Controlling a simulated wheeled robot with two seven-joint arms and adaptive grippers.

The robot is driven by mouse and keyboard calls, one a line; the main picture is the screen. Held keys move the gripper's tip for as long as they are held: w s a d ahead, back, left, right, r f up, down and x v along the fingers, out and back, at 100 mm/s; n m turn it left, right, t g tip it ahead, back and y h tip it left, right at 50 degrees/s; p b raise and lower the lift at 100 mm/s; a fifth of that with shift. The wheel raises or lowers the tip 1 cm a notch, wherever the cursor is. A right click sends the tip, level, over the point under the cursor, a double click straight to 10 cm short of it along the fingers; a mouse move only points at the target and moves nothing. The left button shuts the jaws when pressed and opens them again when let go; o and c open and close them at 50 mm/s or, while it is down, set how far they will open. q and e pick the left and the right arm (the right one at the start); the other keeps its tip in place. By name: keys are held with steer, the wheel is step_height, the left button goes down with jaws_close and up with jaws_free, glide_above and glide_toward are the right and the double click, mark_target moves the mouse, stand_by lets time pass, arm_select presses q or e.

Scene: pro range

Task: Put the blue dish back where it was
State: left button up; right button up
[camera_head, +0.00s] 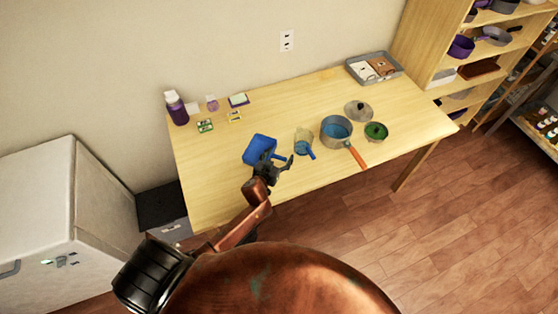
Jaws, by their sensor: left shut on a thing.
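The blue dish (259,147) is a deep blue, roughly square vessel with a short part sticking out at its right, at the front left-middle of the wooden table (222,185). My left gripper (282,163) is at the dish's lower right side, shut on the dish. The fingers hide part of the dish's near edge. I cannot tell whether the dish touches the table or is held just above it. My right gripper is not in view.
A clear jug with blue (303,143), a pot with an orange handle (338,131), a lid (358,110) and a green bowl (376,131) stand to the right. A grey tray (396,72) is at the back right. A purple bottle (176,109) and small items stand back left. The front left table is clear.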

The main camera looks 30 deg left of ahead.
mark_target(279, 164)
arm_select(q)
step_height(279, 164, down, 3)
steer(key=shift+f+b, duration=0.1)
steer(key=shift+b, duration=0.3)
steer(key=shift+f, duration=0.1)
steer(key=o, duration=1.5)
